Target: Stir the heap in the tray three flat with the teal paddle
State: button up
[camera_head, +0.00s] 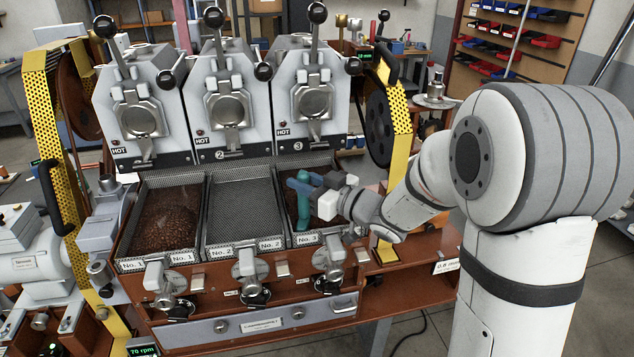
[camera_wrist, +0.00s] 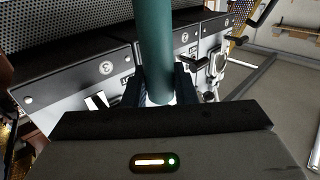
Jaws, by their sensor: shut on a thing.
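The teal paddle (camera_head: 303,205) stands nearly upright in the head view, with its lower end down in tray three (camera_head: 306,241). My gripper (camera_head: 326,188) is shut on the paddle near its upper part. In the wrist view the teal handle (camera_wrist: 157,50) runs between the two dark fingers (camera_wrist: 160,88). Dark brown beans (camera_head: 318,215) show around the paddle in tray three. My gripper and forearm hide part of that tray, so the shape of the heap is unclear.
Tray one (camera_head: 128,238) at the left holds a brown heap. Tray two (camera_head: 243,200) in the middle looks empty. The roaster drums (camera_head: 306,100) with levers stand behind the trays. A yellow perforated guard (camera_head: 398,130) rises close to my arm at the right.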

dwell(0.3)
jog(key=w+d, duration=0.2)
jog(key=d, duration=0.7)
jog(key=shift+w+p, duration=0.25)
jog(key=shift+p, duration=0.15)
jog(key=shift+d, duration=0.15)
jog(key=shift+s+a+b, duration=0.3)
jog(key=shift+s+a, duration=0.15)
jog(key=shift+a, duration=1.15)
jog(key=shift+s+a+b, duration=0.35)
jog(key=shift+s+a, duration=0.05)
jog(key=shift+a, duration=1.15)
jog(key=shift+s+a+b, duration=0.3)
jog(key=shift+s+a, duration=0.15)
jog(key=shift+a, duration=1.15)
jog(key=shift+d, duration=0.1)
